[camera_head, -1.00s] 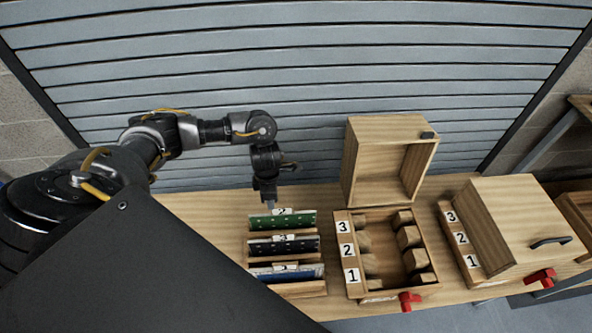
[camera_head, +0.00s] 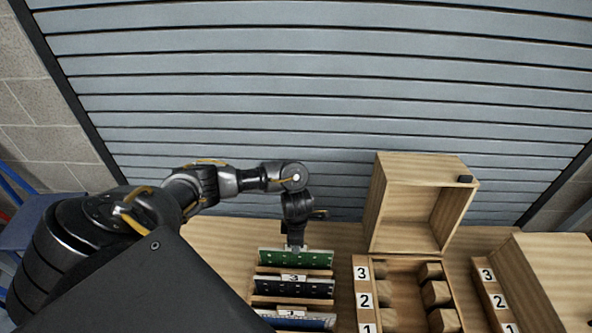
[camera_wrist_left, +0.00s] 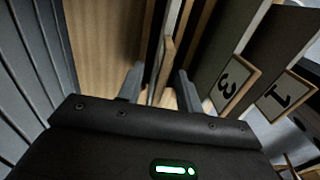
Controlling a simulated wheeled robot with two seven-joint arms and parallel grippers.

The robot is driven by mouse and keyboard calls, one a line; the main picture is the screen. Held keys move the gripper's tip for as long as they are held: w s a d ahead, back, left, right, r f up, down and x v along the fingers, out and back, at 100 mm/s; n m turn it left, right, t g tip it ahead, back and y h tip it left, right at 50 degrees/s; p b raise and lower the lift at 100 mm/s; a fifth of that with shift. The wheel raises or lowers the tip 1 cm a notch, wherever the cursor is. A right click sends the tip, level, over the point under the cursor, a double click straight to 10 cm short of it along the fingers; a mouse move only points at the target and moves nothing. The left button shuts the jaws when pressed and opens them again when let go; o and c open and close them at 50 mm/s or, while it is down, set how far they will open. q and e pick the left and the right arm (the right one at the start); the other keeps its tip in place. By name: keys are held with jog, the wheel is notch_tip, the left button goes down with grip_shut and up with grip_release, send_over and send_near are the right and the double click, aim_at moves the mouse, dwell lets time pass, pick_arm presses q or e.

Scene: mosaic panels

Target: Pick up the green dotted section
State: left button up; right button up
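The green dotted section (camera_head: 314,258) stands upright in the back slot of a wooden rack (camera_head: 262,299). My left gripper (camera_head: 295,243) points down at its top edge, and the number tag there is hidden. In the left wrist view, the two fingers of my left gripper (camera_wrist_left: 158,88) are spread apart, with a thin upright edge and a wooden strip between them. I cannot tell whether either finger touches the panel. A black dotted panel (camera_head: 315,288) tagged 3 and a blue panel (camera_head: 310,323) tagged 1 stand in front of it. My right gripper is not in view.
An open wooden box (camera_head: 374,205) stands right of the rack, behind a tray (camera_head: 449,290) with slots numbered 3, 2, 1. Another wooden box (camera_head: 548,285) with numbers is at the far right. A grey slatted wall (camera_head: 300,100) closes off the back.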

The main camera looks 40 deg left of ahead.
pick_arm(q)
jog(key=shift+s+f, duration=0.15)
jog(key=shift+f, duration=0.3)
send_over(296, 262)
jog(key=shift+w+a+f, duration=0.1)
jog(key=shift+w+f, duration=0.05)
jog(key=shift+f, duration=1)
jog(key=shift+w+a+f, duration=0.1)
jog(key=shift+f, duration=1.05)
grip_shut()
